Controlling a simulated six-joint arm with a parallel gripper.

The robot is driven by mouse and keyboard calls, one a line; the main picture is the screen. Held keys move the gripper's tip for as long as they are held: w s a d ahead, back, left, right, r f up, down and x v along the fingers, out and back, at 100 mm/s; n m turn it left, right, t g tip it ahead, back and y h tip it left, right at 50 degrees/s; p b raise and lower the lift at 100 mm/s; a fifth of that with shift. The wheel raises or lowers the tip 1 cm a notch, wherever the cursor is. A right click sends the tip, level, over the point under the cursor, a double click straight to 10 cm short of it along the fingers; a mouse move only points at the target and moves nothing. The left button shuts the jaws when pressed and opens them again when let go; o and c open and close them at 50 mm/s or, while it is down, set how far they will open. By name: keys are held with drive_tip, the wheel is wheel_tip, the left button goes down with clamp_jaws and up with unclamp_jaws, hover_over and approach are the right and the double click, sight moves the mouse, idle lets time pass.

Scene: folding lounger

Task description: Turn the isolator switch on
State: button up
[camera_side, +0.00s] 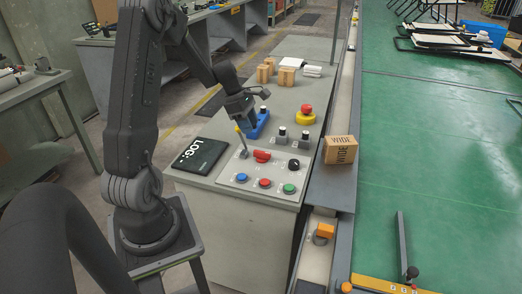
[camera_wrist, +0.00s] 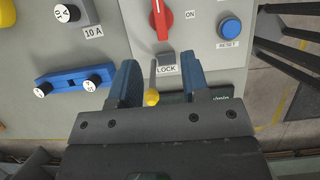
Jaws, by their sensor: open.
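The isolator switch appears to be the red rotary handle (camera_wrist: 160,19) on the grey panel. In the wrist view its visible part runs up and down, with an ON label (camera_wrist: 190,15) to its right and a LOCK label (camera_wrist: 166,70) below. The upper end is cut off. It also shows red in the side view (camera_side: 262,156). My gripper (camera_wrist: 160,88) is open and empty, its two blue fingers spread. A yellow-tipped lever (camera_wrist: 152,97) appears between them in the wrist view.
A blue holder (camera_wrist: 75,80) with white-capped fuses lies beside the fingers. Blue, red and green buttons (camera_side: 265,183) line the panel front. A black log tablet (camera_side: 199,156) is left, a red-and-yellow emergency stop (camera_side: 306,116) behind, and a cardboard box (camera_side: 340,150) right.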

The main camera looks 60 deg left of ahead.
sight(262, 152)
drive_tip(key=x, duration=1)
drive_tip(key=shift+w+d+f, duration=0.1)
drive_tip(key=shift+f, duration=0.15)
drive_tip(key=shift+c, duration=0.4)
clamp_jaws()
